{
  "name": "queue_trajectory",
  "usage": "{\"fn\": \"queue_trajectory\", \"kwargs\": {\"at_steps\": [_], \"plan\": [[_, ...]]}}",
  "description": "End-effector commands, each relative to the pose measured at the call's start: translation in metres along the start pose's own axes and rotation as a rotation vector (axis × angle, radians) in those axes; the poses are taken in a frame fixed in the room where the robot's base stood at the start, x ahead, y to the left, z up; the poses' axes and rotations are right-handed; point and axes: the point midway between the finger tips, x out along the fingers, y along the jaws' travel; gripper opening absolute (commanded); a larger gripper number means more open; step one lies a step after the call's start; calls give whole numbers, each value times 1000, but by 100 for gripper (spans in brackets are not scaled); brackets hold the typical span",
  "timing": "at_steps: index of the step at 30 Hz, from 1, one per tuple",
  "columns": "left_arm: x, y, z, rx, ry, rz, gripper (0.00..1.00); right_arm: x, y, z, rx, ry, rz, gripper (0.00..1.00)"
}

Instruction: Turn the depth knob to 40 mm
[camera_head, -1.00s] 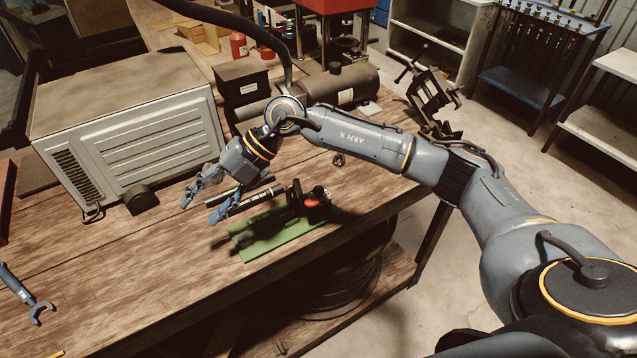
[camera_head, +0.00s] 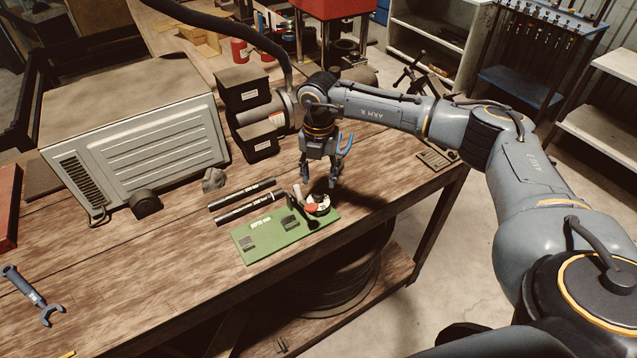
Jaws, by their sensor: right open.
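A green base plate (camera_head: 262,247) with a white label and dark blocks lies near the table's front edge. A small round knob or dial (camera_head: 319,204), white with red and dark parts, sits at its right end. Its scale is too small to read. My right gripper (camera_head: 319,182) points down with its blue-grey fingers apart and empty. Its fingertips are just above and behind the dial in the picture; I cannot tell whether they touch it. My left gripper is not in view.
Two black hose pieces (camera_head: 245,201) lie behind the plate. A grey metal housing (camera_head: 140,160) stands left, black boxes (camera_head: 243,90) behind. A blue wrench (camera_head: 34,295) lies at the lower left.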

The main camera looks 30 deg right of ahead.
Motion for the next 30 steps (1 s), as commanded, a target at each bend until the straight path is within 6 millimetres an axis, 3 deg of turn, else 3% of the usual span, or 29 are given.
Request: {"fn": "queue_trajectory", "kwargs": {"at_steps": [9,20,27,30], "plan": [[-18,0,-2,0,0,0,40,44,0,0,-1,2,0,48],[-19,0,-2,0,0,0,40,52,1,0,-1,0,2,48],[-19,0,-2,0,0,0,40,51,1,0,-1,0,2,4],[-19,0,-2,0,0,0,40,51,1,0,-1,0,2,0]]}}
